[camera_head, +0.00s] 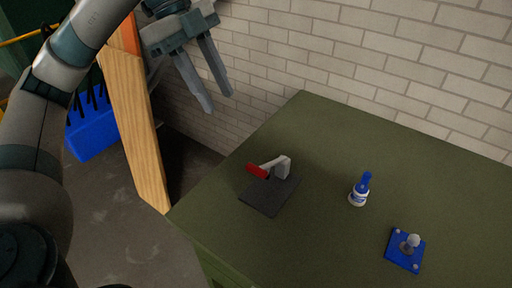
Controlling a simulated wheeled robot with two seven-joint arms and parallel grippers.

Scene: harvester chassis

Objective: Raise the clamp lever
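The clamp (283,168) stands on a dark base plate (268,196) on the green table, near its left edge. Its lever has a red handle (257,171) that points left and lies low, close to level, above the plate. My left gripper (221,103) hangs above and to the left of the clamp, in front of the brick wall. Its two fingers are apart with nothing between them, and it does not touch the clamp. My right gripper is out of the picture.
The green table (330,140) is mostly clear. A blue and white bottle (360,190) and a blue plate with a metal knob (405,250) stand right of the clamp. A wooden board (140,130) and a blue broom head (90,130) are left of the table. A brick wall (300,50) closes the back.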

